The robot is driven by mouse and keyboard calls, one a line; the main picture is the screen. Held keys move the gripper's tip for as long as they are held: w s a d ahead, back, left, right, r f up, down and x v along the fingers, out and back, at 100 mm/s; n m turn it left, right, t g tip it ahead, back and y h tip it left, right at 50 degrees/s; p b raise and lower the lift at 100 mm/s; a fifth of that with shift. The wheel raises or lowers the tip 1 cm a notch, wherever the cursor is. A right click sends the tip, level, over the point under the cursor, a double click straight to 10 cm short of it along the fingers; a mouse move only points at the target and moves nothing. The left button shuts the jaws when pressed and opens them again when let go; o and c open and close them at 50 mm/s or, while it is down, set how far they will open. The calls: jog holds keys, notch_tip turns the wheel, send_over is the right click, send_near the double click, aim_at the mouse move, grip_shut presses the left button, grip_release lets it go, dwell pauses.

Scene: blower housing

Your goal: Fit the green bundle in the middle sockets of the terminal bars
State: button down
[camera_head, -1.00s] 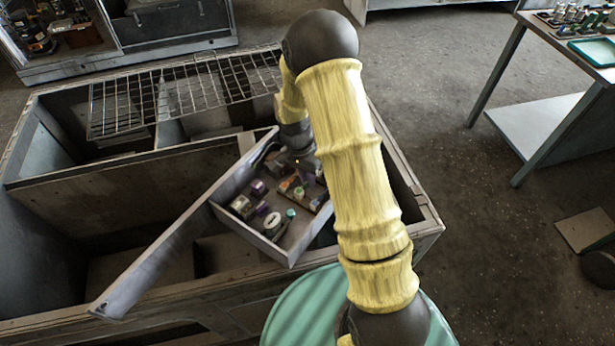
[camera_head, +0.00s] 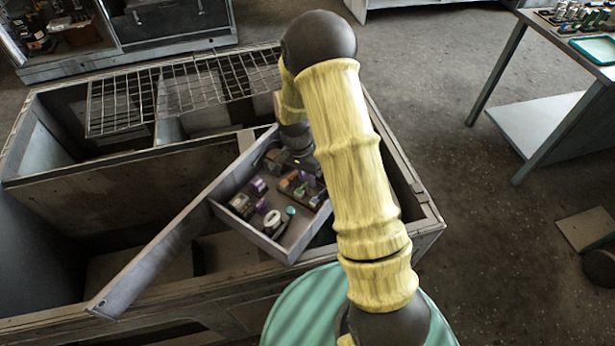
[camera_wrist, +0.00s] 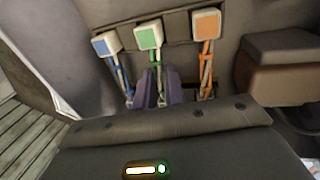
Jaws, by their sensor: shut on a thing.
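In the wrist view, the green bundle (camera_wrist: 150,57) has a white-edged block with a green face and twisted wires running down between my purple fingers. My gripper (camera_wrist: 156,85) is shut on its wires. A blue bundle (camera_wrist: 110,50) stands to its left and an orange bundle (camera_wrist: 207,40) to its right. A dark terminal bar (camera_wrist: 178,24) runs behind the blocks. The lower bundle ends are hidden by my gripper's body, and I cannot tell whether the green block is seated. In the head view, my gripper is small and partly hidden by my arm.
The open angled box (camera_head: 248,228) holds purple blocks (camera_head: 258,186), a gauge-like part (camera_head: 241,203) and a teal-topped part (camera_head: 290,211). Its walls stand close around my gripper. A wire rack (camera_head: 165,98) lies over the large bin behind. A table (camera_head: 590,62) stands at the right.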

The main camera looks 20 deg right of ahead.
jog(key=shift+f, duration=0.15)
jog(key=c, duration=1.4)
grip_release()
jog(key=w+r, duration=0.1)
jog(key=r, duration=0.4)
jog(key=a+r+b, duration=0.1)
jog(key=r, duration=0.5)
jog(key=w+a+r, duration=0.1)
jog(key=r, duration=0.5)
jog(key=shift+w+a+r+b, duration=0.1)
jog(key=shift+w+b, duration=0.2)
jog(key=s+n+t, duration=0.1)
jog(key=s+n, duration=0.2)
jog(key=s, duration=0.2)
jog(key=s+d+n+t+y, duration=0.1)
jog(key=s+n, duration=0.2)
jog(key=s, duration=0.3)
jog(key=s+d+n+t, duration=0.1)
jog(key=s+n+t, duration=0.1)
jog(key=s+n, duration=0.2)
jog(key=shift+s+d, duration=0.25)
jog(key=shift+s, duration=0.85)
